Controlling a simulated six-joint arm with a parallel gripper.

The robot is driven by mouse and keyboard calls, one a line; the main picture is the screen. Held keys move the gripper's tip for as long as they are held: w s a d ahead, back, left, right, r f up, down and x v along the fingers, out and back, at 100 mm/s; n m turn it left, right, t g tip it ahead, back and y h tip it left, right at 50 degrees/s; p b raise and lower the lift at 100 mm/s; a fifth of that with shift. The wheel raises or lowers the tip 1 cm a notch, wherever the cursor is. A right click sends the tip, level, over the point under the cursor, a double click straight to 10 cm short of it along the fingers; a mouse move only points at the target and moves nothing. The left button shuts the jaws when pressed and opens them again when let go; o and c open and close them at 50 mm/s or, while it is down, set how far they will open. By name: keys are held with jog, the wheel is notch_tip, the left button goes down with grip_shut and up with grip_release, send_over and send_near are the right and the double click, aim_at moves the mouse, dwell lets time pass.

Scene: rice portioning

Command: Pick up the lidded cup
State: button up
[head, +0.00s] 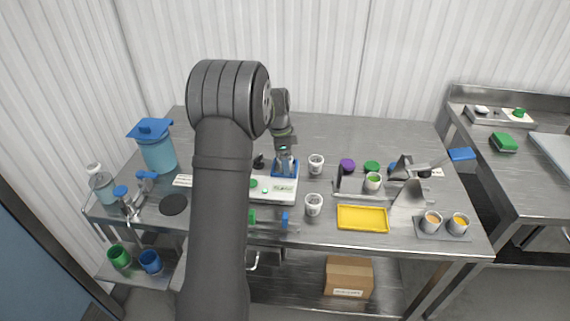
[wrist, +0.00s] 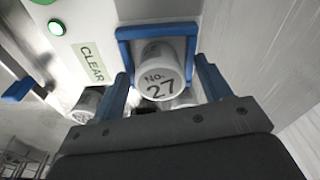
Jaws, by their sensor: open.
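A white cup marked "No. 27" (wrist: 160,68) sits in a square blue holder (wrist: 124,34) in the wrist view. Its round face points towards the camera; I cannot tell a separate lid edge. My gripper (wrist: 164,84) is open, with one blue finger on each side of the cup. I cannot tell whether either finger touches it. In the head view my gripper (head: 285,160) is over the blue holder (head: 279,174) on the white device (head: 284,195). The cup there is largely hidden by the gripper.
Two white cups stand to the right, one at the back (head: 316,163) and one nearer (head: 314,205). A yellow tray (head: 362,218) and a grey stand (head: 408,195) lie further right. A blue-lidded container (head: 157,152) stands at left. The table's back is clear.

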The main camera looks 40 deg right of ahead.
jog(key=shift+c, duration=0.4)
jog(key=c, duration=1.1)
jog(key=shift+r, duration=0.1)
